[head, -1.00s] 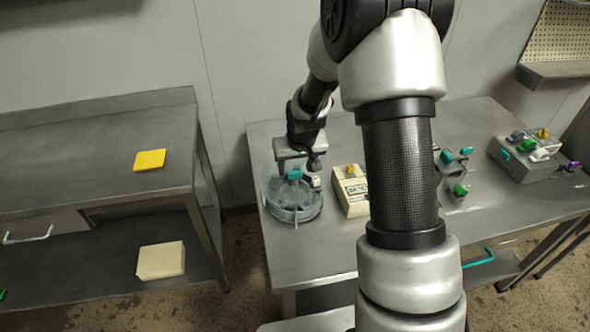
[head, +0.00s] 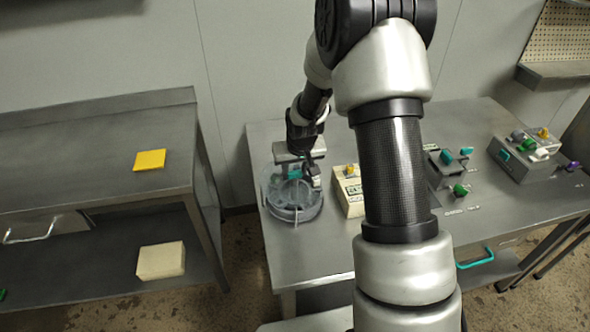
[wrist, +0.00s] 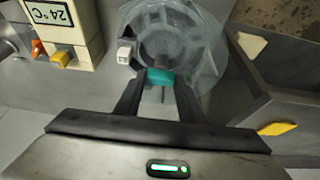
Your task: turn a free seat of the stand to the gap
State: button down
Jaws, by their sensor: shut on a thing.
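The stand (head: 296,212) is a round, grey, see-through tub at the left end of the right-hand table. It also shows in the wrist view (wrist: 205,50), with curved parts and spokes inside a clear wall. A teal piece (wrist: 160,77) sits at the near side of the stand in the wrist view, between my fingertips. My gripper (wrist: 159,84) is shut on this teal piece. In the head view my gripper (head: 296,172) is over the back of the stand and partly hides the teal piece. I cannot clearly tell the gap or which seats are free.
A small white block (wrist: 124,55) is close beside my left finger. A cream box with a display (head: 350,196) stands just right of the stand. Grey boxes with coloured knobs (head: 522,158) are farther right. The left bench carries a yellow pad (head: 150,159).

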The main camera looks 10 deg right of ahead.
jog(key=shift+d+n, duration=0.1)
jog(key=shift+n, duration=0.4)
jog(key=shift+d+n+y, duration=0.1)
jog(key=shift+n+y, duration=0.5)
jog(key=shift+n, duration=0.3)
jog(key=shift+w+d+r+n+g+y+p, duration=0.1)
jog(key=shift+n+g+y+p, duration=0.35)
jog(key=shift+n, duration=0.65)
jog(key=shift+n+g+y+p, duration=0.1)
jog(key=shift+n+y+p, duration=0.15)
jog(key=shift+n+p, duration=0.65)
jog(key=shift+w+n+g+y, duration=0.1)
jog(key=shift+n+g+y, duration=0.45)
jog(key=shift+n, duration=1.55)
jog(key=shift+d+n+g, duration=0.1)
jog(key=shift+n+g, duration=0.2)
jog(key=shift+n, duration=0.9)
jog(key=shift+n+y, duration=0.25)
jog(key=shift+n, duration=0.25)
jog(key=c, duration=1.2)
grip_release()
jog(key=shift+o, duration=0.2)
jog(key=shift+w, duration=0.1)
